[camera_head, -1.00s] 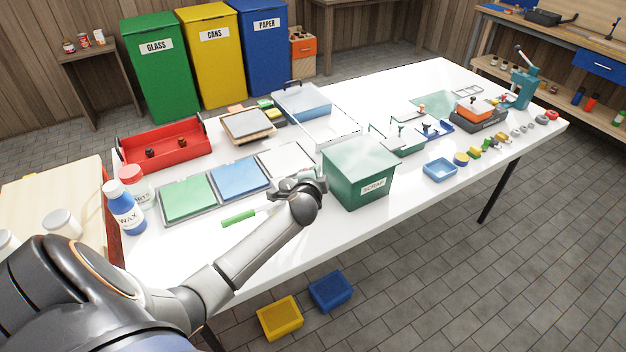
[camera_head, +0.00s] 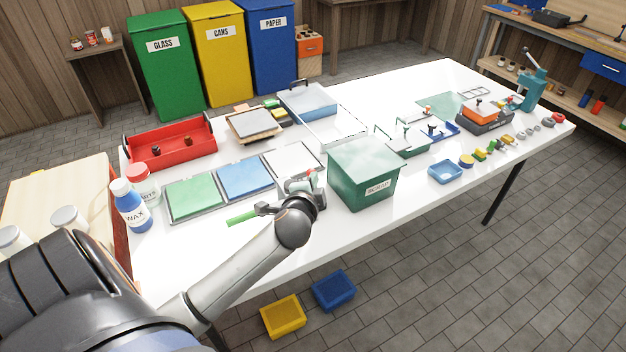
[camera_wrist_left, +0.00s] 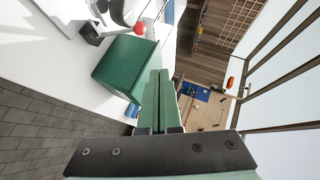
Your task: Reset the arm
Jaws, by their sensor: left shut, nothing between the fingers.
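My left arm reaches in from the lower left in the head view, and its gripper (camera_head: 297,190) is over the white table just left of the green lidded box (camera_head: 365,170). The fingers are partly hidden by the wrist. In the left wrist view my gripper (camera_wrist_left: 157,78) shows two pale green fingers shut together with nothing between them. The green box (camera_wrist_left: 122,65) is left of the fingers there, and they look apart from it. My right gripper is not in view.
A green-handled tool (camera_head: 242,217) lies near the wrist. Green, blue and white panels (camera_head: 245,177), a red tray (camera_head: 170,143) and a blue bottle (camera_head: 130,208) are left on the table. A small blue tray (camera_head: 445,171) is right of the box. The table's front-left strip is clear.

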